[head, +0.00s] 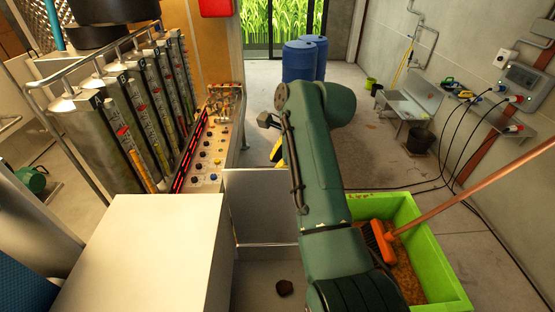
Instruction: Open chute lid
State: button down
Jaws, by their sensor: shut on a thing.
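I cannot tell for sure which part is the chute lid. A pale grey flat panel (262,205) with a thin bright lower edge stands left of my green arm, in the middle of the head view. Below it is a grey surface (255,280) with a small dark lump (284,288) on it. My arm rises from the bottom edge and bends at the top, covering the panel's right side. My gripper does not show clearly; the arm hides it, so its contact with any lid is not visible.
A white box top (150,255) fills the lower left. A control panel (210,150) and several tall gauged columns stand behind it. A lime-green bin (440,270) with an orange broom (378,242) is at right. Blue barrels (300,62) stand behind on open floor.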

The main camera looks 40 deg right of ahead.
jog(key=shift+s+a+f, duration=0.1)
jog(key=shift+a+f, duration=0.05)
jog(key=shift+f, duration=0.75)
jog(key=c, duration=1.4)
grip_release()
jog(key=shift+o, duration=0.2)
jog(key=v, duration=1.3)
jog(key=shift+w+r, duration=0.35)
